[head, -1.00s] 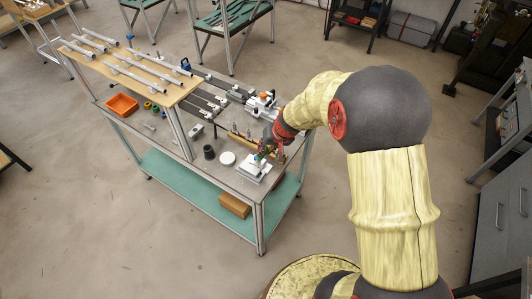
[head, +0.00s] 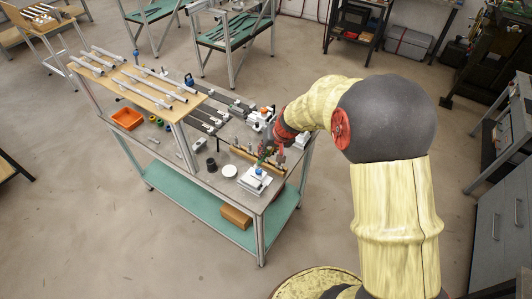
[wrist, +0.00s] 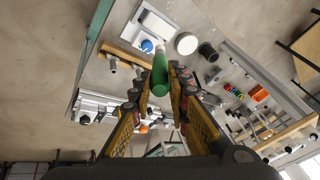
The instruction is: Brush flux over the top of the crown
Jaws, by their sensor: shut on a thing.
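My gripper (wrist: 168,88) is shut on a green-handled tool (wrist: 160,72), likely the flux brush, seen end-on in the wrist view. In the head view my gripper (head: 270,155) hangs over the near right part of the bench. A white block (head: 251,186) stands just in front of it, with a small blue-topped piece (head: 258,171) on it. That piece also shows in the wrist view (wrist: 147,46), close beside the far end of the green tool. The tool's tip is too small to tell whether it touches anything. I cannot surely make out which part is the crown.
A white round dish (head: 229,171) and a black cup (head: 211,164) stand left of the white block. A wooden strip with small fittings (head: 242,155) lies behind them. An orange bin (head: 127,119) and a raised shelf with tubes (head: 150,88) are at left.

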